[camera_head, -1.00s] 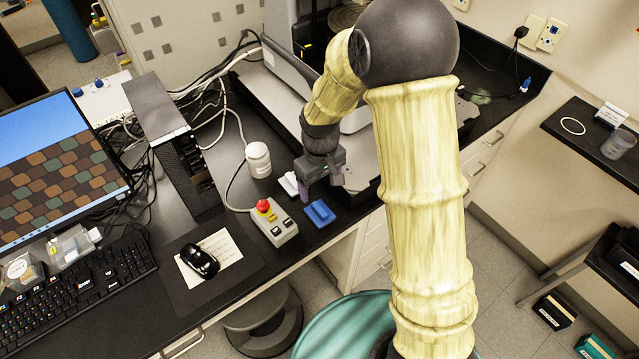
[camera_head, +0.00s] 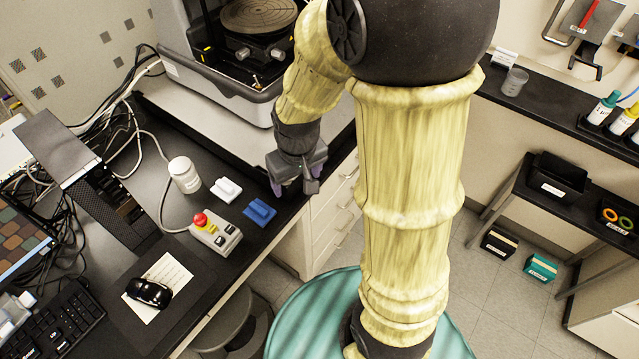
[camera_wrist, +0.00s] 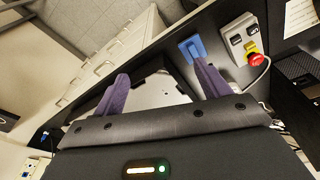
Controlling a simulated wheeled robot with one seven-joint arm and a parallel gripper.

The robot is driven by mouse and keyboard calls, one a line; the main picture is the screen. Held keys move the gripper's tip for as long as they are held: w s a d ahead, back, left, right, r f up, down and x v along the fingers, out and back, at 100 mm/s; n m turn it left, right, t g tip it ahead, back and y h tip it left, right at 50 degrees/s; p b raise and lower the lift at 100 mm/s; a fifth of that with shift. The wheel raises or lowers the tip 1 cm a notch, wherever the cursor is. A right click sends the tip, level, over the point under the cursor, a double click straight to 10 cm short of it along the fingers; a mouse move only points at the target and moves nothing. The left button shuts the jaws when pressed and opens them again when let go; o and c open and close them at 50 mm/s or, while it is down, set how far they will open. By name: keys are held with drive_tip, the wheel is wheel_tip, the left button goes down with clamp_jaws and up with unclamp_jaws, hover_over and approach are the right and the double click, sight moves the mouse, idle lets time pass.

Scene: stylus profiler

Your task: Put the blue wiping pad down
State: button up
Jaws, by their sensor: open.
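The blue wiping pad (camera_head: 259,211) lies on the black bench top near its front edge, beside a white pad (camera_head: 226,190). In the wrist view the blue pad (camera_wrist: 192,48) lies beyond the tip of the right finger, apart from it. My gripper (camera_head: 292,190) is to the right of the blue pad in the head view, near the bench edge. In the wrist view its two purple fingers (camera_wrist: 160,80) are spread wide with nothing between them.
A control box with a red button (camera_head: 215,232) stands left of the pad. A white jar (camera_head: 184,175) stands behind it. The profiler (camera_head: 230,75) fills the back of the bench. A mouse (camera_head: 149,292) lies on a paper sheet at the front left.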

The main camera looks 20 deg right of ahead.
drive_tip(key=s+d+r+m, duration=0.1)
drive_tip(key=s+d+m, duration=0.1)
drive_tip(key=s, duration=0.3)
drive_tip(key=shift+d+r+t, duration=0.4)
drive_tip(key=shift+d, duration=0.4)
drive_tip(key=shift+w, duration=0.1)
drive_tip(key=shift+c, duration=0.3)
